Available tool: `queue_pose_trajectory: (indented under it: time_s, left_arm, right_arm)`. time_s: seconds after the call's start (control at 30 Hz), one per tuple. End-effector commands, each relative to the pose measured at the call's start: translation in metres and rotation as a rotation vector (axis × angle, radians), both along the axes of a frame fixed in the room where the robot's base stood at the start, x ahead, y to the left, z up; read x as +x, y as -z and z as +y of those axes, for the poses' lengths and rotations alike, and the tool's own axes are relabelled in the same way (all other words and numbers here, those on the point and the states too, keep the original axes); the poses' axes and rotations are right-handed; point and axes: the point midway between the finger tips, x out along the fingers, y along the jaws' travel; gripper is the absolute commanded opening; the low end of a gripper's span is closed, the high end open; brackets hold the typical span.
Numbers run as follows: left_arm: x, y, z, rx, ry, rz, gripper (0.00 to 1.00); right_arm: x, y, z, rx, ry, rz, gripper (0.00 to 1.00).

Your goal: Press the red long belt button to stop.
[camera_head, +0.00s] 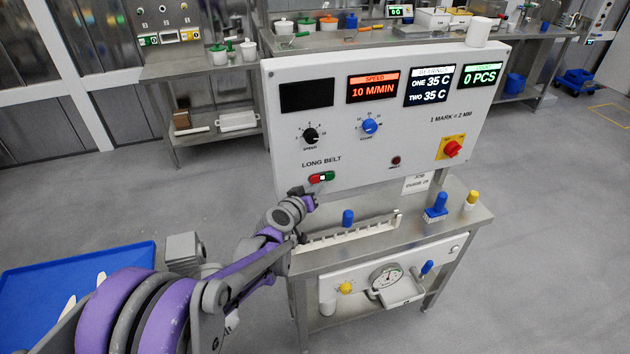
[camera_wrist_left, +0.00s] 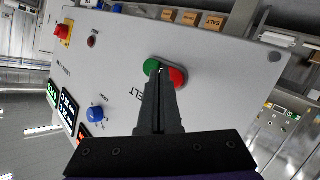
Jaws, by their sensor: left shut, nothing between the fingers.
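The long belt switch on the white control panel (camera_head: 290,145) has a red button (camera_head: 314,178) on its left and a green button (camera_head: 330,175) on its right. In the left wrist view the red button (camera_wrist_left: 177,77) is just right of my fingertips and the green button (camera_wrist_left: 151,66) just left. My left gripper (camera_head: 311,196) is shut and empty, just below the switch. In the left wrist view its dark fingers (camera_wrist_left: 160,72) point at the switch and hide its middle; I cannot tell whether they touch it. My right gripper is not in view.
The panel also carries a black knob (camera_head: 311,136), a blue knob (camera_head: 370,126) and a red rotary switch (camera_head: 452,149) on yellow. A steel table (camera_head: 462,222) stands below, with a white toothed strip (camera_head: 350,234). A blue tray (camera_head: 60,270) lies at lower left.

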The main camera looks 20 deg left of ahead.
Motion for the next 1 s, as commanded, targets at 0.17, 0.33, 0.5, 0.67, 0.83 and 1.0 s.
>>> queue_pose_trajectory:
  time_s: [0.17,0.33,0.5,0.67,0.83,1.0]
  left_arm:
    - [0.0,0.0,0.0,0.0,0.0,0.0,0.0]
    - [0.0,0.0,0.0,0.0,0.0,0.0,0.0]
    - [0.0,0.0,0.0,0.0,0.0,0.0,0.0]
    - [0.0006,-0.0001,0.0004,0.0,0.0,0.0,0.0]
    - [0.0051,-0.0008,0.0036,0.0,0.0,-0.001,0.0]
    - [0.0072,-0.0003,0.0051,0.0,0.0,0.0,0.0]
  right_arm:
    - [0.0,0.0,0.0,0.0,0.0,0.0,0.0]
    - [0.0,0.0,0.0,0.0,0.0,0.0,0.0]
    - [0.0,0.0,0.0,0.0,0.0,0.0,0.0]
    - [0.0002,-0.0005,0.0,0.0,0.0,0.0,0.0]
    - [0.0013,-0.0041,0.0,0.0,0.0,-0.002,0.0]
    - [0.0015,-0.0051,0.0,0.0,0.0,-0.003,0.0]
